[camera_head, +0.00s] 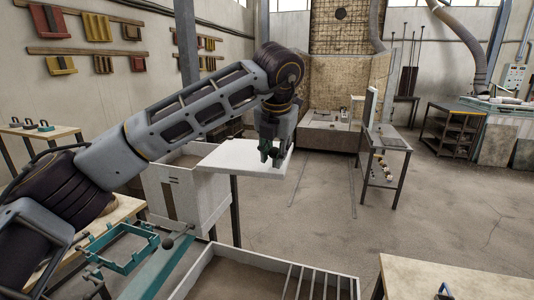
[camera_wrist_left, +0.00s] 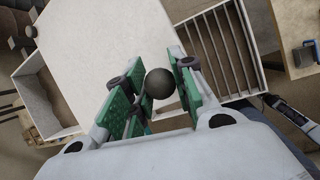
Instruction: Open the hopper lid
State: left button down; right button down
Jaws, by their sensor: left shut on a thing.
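The hopper (camera_head: 186,192) is a white box left of centre in the head view, with brown material (camera_head: 188,160) showing inside. The hopper lid (camera_head: 236,160) is a flat white panel reaching to the right beyond the box, and part of the opening is uncovered. In the left wrist view the lid (camera_wrist_left: 105,45) fills the upper left, with the hopper wall (camera_wrist_left: 38,92) beside it. My left gripper (camera_head: 272,152) is at the lid's right side. Its green fingers (camera_wrist_left: 160,98) are shut on the lid's dark round knob (camera_wrist_left: 160,83). My right gripper is not in view.
A tray with slats (camera_head: 318,283) stands low in front; it also shows in the left wrist view (camera_wrist_left: 255,42). A teal frame (camera_head: 122,246) is at lower left. A wooden table (camera_head: 455,282) is at lower right. The floor (camera_head: 330,210) right of the lid is clear.

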pick_arm(q)
jog(key=shift+w+d+r, duration=0.2)
jog(key=shift+w+d, duration=0.1)
jog(key=shift+d, duration=0.05)
jog(key=c, duration=1.1)
grip_release()
jog(key=shift+f, duration=0.1)
jog(key=shift+c, duration=0.2)
jog(key=v, duration=1.2)
